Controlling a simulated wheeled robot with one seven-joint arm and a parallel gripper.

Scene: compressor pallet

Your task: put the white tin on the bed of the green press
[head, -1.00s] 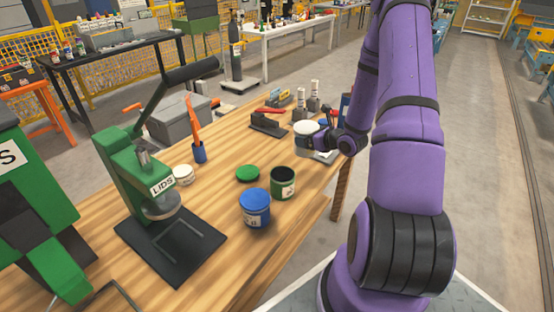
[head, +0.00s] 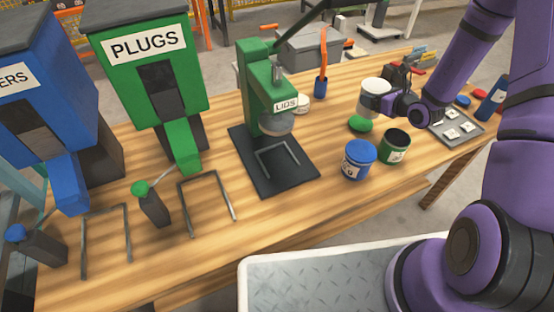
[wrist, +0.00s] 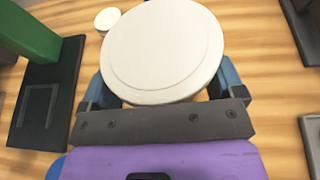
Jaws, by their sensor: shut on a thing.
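The white tin (head: 374,98) is held in my gripper (head: 388,102), above the right part of the wooden bench. In the wrist view the tin's round white lid (wrist: 163,50) fills the space between the two fingers. The green press (head: 262,85), labelled LIDS, stands to the left of the tin. Its black base (head: 250,158) carries a bent bar outline on the bed (head: 280,160), and nothing lies on it. The press head hangs above the back of the bed. In the wrist view the black base (wrist: 45,100) is at the left.
A white lid (head: 302,104) and a blue cup (head: 320,86) are behind. A grey tray (head: 465,128) is at right. Green PLUGS dispenser (head: 150,70) is left.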

